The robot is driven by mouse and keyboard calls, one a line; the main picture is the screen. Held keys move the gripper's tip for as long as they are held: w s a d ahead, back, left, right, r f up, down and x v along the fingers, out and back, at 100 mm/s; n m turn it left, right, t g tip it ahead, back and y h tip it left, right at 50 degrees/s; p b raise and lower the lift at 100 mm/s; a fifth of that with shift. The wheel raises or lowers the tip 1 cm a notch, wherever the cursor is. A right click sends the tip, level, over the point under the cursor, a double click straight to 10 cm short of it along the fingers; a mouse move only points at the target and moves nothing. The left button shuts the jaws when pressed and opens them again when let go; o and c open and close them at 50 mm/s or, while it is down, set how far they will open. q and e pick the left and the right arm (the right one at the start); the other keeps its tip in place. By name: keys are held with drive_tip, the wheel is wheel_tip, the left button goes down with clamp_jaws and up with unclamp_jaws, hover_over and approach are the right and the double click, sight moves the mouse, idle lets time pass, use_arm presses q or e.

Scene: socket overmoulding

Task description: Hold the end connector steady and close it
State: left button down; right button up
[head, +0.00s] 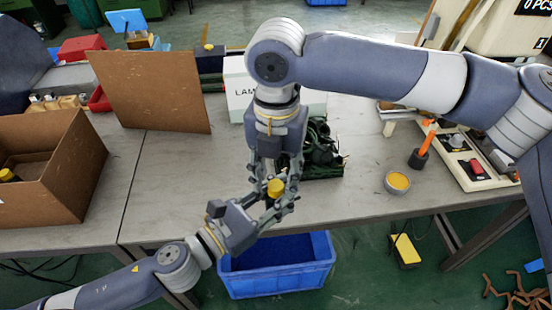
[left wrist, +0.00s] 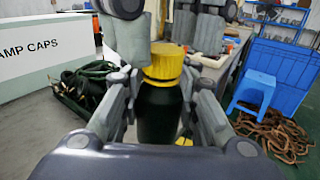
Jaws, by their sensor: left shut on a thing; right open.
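The end connector has a dark green cylindrical body (left wrist: 158,112) and a yellow cap (left wrist: 165,64). The yellow cap also shows in the head view (head: 275,187), above the table's front edge. My left gripper (left wrist: 160,105), coming from the lower left in the head view (head: 279,203), is shut on the dark body, which stands roughly upright between its fingers. My right gripper (head: 276,180) points down over the cap from above, open, with a finger on either side. Whether its fingers touch the cap is unclear. The lower end of the connector is hidden by my left gripper.
Coiled dark cables (head: 322,150) lie on the table behind the grippers, by a white box (head: 238,88). A blue bin (head: 275,282) stands on the floor below. A yellow-filled dish (head: 397,181) and an orange-handled tool (head: 424,145) are at right. A brown box (head: 85,165) is at left.

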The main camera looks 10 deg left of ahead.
drive_tip(key=shift+f, duration=0.45)
clamp_jaws()
